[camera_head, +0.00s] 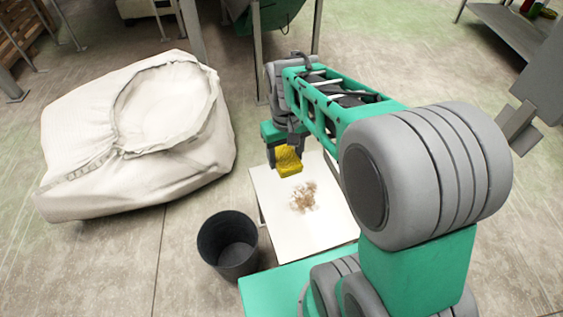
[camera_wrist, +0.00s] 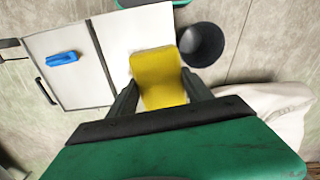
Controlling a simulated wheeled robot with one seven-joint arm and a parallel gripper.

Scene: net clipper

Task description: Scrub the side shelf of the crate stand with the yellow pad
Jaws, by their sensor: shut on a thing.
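My gripper (camera_head: 284,149) is shut on the yellow pad (camera_head: 289,165). In the wrist view the pad (camera_wrist: 157,72) sits between the two dark fingers. The white side shelf (camera_head: 270,205) lies below my arm in the head view. A patch of brown debris (camera_head: 304,197) lies near its middle. The pad is over the shelf's far left part, to the upper left of the debris. I cannot tell whether the pad touches the shelf. The shelf also shows in the wrist view (camera_wrist: 119,40), partly behind the pad, and no debris shows there.
A dark round bin (camera_head: 228,246) stands left of the shelf. A large white sack (camera_head: 70,165) lies on the floor farther left. In the wrist view, a white panel with a dark handle (camera_wrist: 45,91) and a blue object (camera_wrist: 63,58) adjoin the shelf. Metal legs (camera_head: 257,55) stand behind.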

